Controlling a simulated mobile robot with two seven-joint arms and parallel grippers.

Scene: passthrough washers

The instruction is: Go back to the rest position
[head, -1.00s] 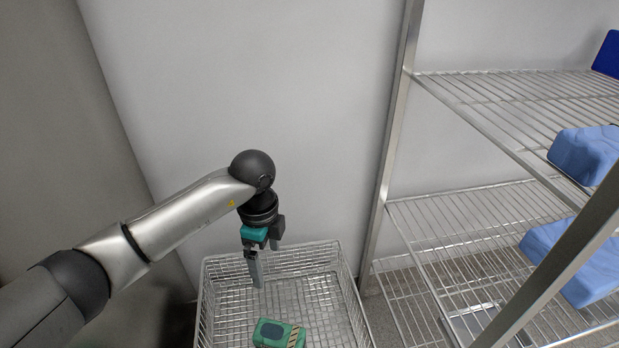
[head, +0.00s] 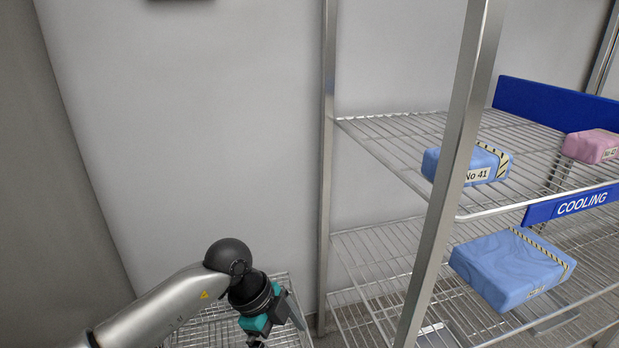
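My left gripper (head: 277,328) is at the bottom of the head view, at the end of my silver arm that comes in from the lower left. Its two fingers stand apart, with nothing seen between them. It is in front of and over a wire basket (head: 205,330), whose lower part is cut off by the picture edge. My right gripper is not in view.
A wire shelf rack (head: 440,215) with a blue COOLING sign (head: 580,204) stands at the right. It holds a blue pack No 41 (head: 447,166), a pink pack (head: 590,146) and a lower blue pack (head: 510,265). The wall area above my arm is clear.

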